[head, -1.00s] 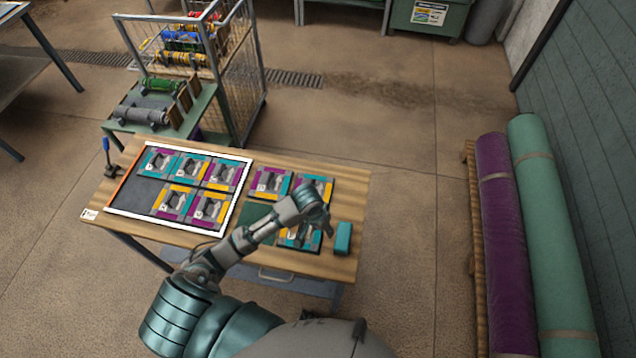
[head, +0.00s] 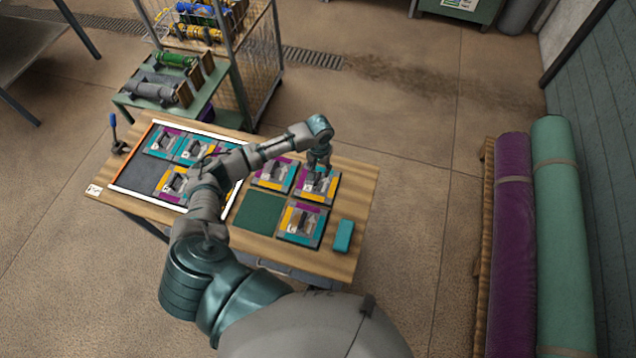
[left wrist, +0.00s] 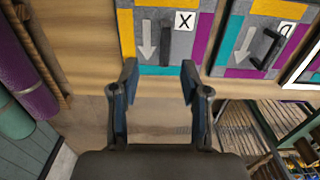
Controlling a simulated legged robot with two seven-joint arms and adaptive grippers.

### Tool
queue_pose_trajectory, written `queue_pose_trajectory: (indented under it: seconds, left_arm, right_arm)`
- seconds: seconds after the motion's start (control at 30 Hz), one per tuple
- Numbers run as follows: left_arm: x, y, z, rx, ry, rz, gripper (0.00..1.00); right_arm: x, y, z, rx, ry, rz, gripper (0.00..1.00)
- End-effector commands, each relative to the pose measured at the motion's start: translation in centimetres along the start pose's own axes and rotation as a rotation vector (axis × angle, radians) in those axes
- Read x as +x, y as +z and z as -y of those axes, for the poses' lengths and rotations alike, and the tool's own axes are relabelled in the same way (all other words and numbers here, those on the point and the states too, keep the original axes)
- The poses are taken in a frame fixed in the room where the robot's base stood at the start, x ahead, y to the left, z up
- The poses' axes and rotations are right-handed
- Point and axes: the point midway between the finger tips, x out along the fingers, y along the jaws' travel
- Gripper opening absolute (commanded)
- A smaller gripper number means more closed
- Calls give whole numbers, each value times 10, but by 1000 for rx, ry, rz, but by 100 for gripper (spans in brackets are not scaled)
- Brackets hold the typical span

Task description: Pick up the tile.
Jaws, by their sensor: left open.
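Several square patterned tiles with dark handles lie on the wooden table. My left gripper (head: 318,164) is over the back-right tile (head: 322,194), which is partly hidden by it. In the left wrist view, my left gripper (left wrist: 159,75) is open and empty. A tile (left wrist: 182,59) with yellow, teal and purple edges, a white X label, a grey arrow and a dark handle (left wrist: 165,42) lies beyond the fingertips. The handle lines up roughly between the fingers. A neighbouring tile (left wrist: 246,52) lies to its right. My right gripper is not in view.
A white-bordered tray (head: 128,185) with several tiles is at the table's left, partly hidden by my arm. A bare green square (head: 259,213), a front-right tile (head: 302,223) and a teal block (head: 343,236) lie nearby.

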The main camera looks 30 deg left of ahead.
Motion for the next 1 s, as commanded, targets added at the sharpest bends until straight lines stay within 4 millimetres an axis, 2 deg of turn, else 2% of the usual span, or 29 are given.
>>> queue_pose_trajectory:
  seconds: [0.1, 0.23, 0.53, 0.83, 0.87, 1.0]
  left_arm:
    - [14, 0, 1, 0, 1, 0, 46]
    - [22, 0, 1, 0, 1, -1, 46]
    - [65, -6, 7, 1, 0, 1, 46]
    - [71, -6, 7, 1, 0, -2, 46]
    - [71, -6, 7, 1, 0, -2, 41]
    - [71, -6, 7, 1, 0, -2, 6]
  right_arm:
    - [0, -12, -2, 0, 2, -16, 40]
    - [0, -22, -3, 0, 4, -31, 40]
    - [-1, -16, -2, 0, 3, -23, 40]
    - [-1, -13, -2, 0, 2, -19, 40]
    - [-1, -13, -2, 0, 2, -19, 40]
    - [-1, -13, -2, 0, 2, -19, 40]
